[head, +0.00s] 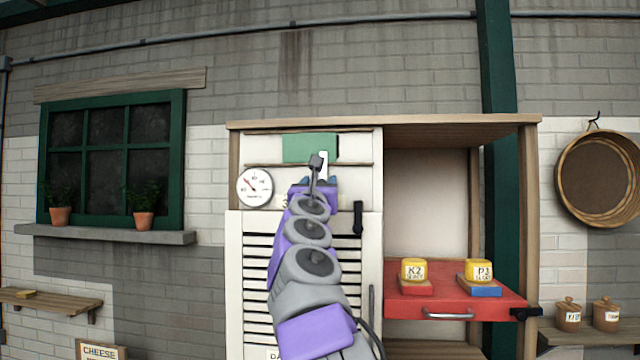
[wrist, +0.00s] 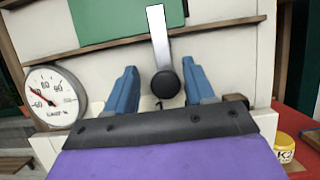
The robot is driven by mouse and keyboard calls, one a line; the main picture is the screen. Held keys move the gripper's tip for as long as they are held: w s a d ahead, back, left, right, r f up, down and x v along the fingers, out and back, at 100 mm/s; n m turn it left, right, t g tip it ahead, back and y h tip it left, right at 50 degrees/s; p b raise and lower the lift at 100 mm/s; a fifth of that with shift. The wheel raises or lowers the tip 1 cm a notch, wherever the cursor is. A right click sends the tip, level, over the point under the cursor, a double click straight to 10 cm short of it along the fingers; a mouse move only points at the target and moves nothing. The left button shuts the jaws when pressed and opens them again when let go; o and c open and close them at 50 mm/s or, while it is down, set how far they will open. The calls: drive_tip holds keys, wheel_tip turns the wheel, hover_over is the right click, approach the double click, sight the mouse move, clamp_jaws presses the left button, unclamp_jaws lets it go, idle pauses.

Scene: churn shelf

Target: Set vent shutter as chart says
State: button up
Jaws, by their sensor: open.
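My gripper (wrist: 160,86) is open, its two blue fingers on either side of a black round knob (wrist: 166,84). A pale metal lever (wrist: 157,35) runs up from the knob, nearly upright, over a green panel (wrist: 95,22). I cannot tell whether the fingers touch the knob. A dark mark, partly hidden, shows below it. In the head view my gripper (head: 318,184) is in front of the upper cabinet, below the green panel (head: 297,148). A round dial gauge (head: 254,188) is at its left; it also shows in the wrist view (wrist: 54,97). No readable chart is visible.
Slatted vents (head: 260,280) lie below, partly behind my arm. A black handle (head: 358,218) is right of my gripper. A red shelf (head: 445,300) holds two yellow-topped pots, K2 (head: 413,270) and P1 (head: 479,271). A CHEESE sign (head: 101,350) is at lower left.

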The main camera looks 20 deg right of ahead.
drive_tip(key=shift+a, duration=0.1)
drive_tip(key=shift+d, duration=0.4)
drive_tip(key=c, duration=0.3)
drive_tip(key=shift+d, duration=0.15)
drive_tip(key=c, duration=0.3)
clamp_jaws()
